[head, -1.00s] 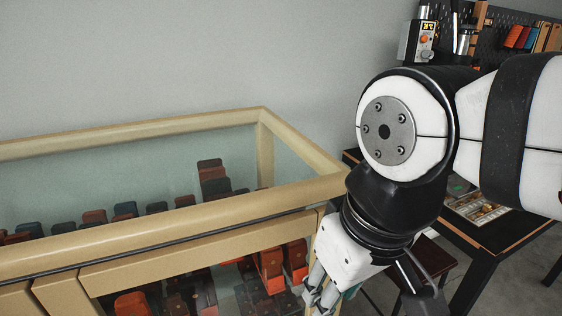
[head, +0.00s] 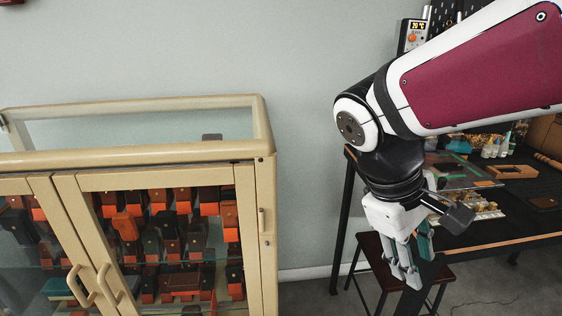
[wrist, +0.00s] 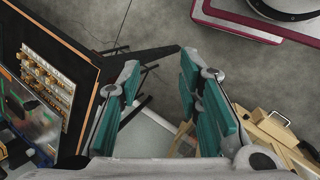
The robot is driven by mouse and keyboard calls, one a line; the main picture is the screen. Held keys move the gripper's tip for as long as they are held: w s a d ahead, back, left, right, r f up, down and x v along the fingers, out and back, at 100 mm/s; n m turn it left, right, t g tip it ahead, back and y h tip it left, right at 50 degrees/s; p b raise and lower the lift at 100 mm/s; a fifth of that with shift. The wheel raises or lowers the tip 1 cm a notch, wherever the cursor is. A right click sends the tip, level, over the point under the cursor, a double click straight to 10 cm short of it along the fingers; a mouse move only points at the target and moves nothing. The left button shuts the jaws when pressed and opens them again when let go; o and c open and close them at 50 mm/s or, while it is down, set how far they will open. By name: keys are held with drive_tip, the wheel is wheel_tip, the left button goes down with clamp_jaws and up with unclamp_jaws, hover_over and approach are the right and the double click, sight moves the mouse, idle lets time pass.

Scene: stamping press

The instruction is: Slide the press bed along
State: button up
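I cannot make out a press bed for certain in either view. My gripper (head: 418,268) hangs fingers down in the head view, in front of the dark work table (head: 482,243) and right of the cabinet. In the wrist view my gripper (wrist: 160,64) is open, with two teal-padded fingers wide apart and nothing between them. The work table's edge (wrist: 90,92) lies left of the fingers there. A flat framed plate (head: 462,170) with green on it lies on the table, partly behind my arm.
A glass-fronted cream cabinet (head: 250,172) full of small blocks fills the left. A dark red stool (head: 372,250) stands under my gripper's side of the table. A tray of brass pieces (wrist: 48,80) lies near the table edge. Grey floor (wrist: 150,25) shows beyond the fingers.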

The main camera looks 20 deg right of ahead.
drive_tip(key=w+d+f+n+h, duration=0.2)
drive_tip(key=w+d+n+h, duration=0.2)
drive_tip(key=w+d, duration=0.2)
drive_tip(key=w+d+f+n+g+h, duration=0.1)
drive_tip(key=w+d+n+h, duration=0.3)
drive_tip(key=d, duration=0.5)
drive_tip(key=w+d+f+n+g+h, duration=0.1)
drive_tip(key=w+d+f+n+h, duration=0.2)
drive_tip(key=w+d+n+h, duration=0.2)
drive_tip(key=shift+w+d+f, duration=0.15)
drive_tip(key=shift+w+d, duration=0.5)
drive_tip(key=shift+w, duration=0.2)
drive_tip(key=shift+w+d+f, duration=0.15)
drive_tip(key=shift+w+d, duration=0.5)
drive_tip(key=shift+w, duration=0.2)
drive_tip(key=b+x, duration=0.1)
drive_tip(key=x, duration=0.6)
drive_tip(key=shift+d, duration=0.5)
drive_tip(key=shift+c, duration=0.6)
clamp_jaws()
drive_tip(key=shift+c, duration=0.8)
unclamp_jaws()
drive_tip(key=shift+a, duration=0.1)
